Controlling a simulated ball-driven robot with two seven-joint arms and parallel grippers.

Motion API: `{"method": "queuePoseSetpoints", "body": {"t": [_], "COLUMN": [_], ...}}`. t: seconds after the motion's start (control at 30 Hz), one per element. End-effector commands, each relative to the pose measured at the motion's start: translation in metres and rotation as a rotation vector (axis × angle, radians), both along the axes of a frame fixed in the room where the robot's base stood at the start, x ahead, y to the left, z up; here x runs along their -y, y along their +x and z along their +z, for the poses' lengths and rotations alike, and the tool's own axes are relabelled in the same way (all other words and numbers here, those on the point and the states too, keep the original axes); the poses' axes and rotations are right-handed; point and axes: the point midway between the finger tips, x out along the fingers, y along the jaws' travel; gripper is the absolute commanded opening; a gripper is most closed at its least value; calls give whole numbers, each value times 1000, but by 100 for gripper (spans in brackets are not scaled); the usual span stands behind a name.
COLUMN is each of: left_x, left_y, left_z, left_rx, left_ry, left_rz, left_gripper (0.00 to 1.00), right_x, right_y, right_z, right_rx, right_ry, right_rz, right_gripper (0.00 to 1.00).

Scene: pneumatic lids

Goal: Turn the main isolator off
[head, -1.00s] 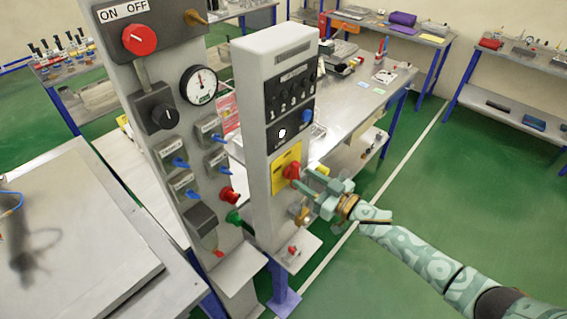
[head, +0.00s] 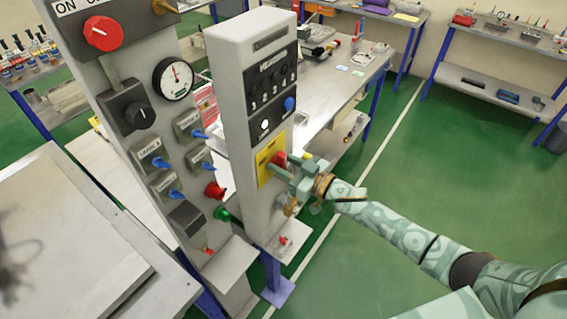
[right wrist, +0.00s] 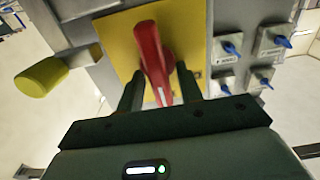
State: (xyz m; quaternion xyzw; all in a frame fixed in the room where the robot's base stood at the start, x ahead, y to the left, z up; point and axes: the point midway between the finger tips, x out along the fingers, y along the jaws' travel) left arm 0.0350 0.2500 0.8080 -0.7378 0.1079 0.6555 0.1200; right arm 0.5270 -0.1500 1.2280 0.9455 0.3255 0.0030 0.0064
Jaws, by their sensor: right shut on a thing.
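The isolator is a red handle (head: 278,158) on a yellow plate (head: 265,166), low on the front of the grey column. My right gripper (head: 286,164) is at the plate, coming from the right. In the right wrist view the red handle (right wrist: 153,55) stands between the two fingers (right wrist: 158,88), nearly upright in that picture, against the yellow plate (right wrist: 118,35). The gripper is shut on the handle. In the head view the fingers partly cover the handle. My left gripper is not in view.
A nearer panel on the left carries a large red ON/OFF knob (head: 103,32), a gauge (head: 173,78) and several blue-levered valves. A yellow-ended knob (right wrist: 42,77) projects beside the plate in the right wrist view. Green floor (head: 420,190) is open to the right.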

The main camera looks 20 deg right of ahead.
Motion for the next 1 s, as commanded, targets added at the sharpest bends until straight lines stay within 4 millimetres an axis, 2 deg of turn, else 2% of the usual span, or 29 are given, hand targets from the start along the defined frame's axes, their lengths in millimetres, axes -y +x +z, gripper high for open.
{"method": "queuePoseSetpoints", "body": {"t": [0.37, 1.0], "left_x": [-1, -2], "left_y": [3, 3], "left_z": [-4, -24], "left_rx": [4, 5], "left_ry": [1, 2], "left_rz": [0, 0], "left_gripper": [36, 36], "right_x": [-2, -7], "right_y": [-2, -6], "right_z": [-2, -7], "right_rx": [122, 494], "right_ry": [-161, -639], "right_rz": [-2, -1], "right_gripper": [14, 14]}}
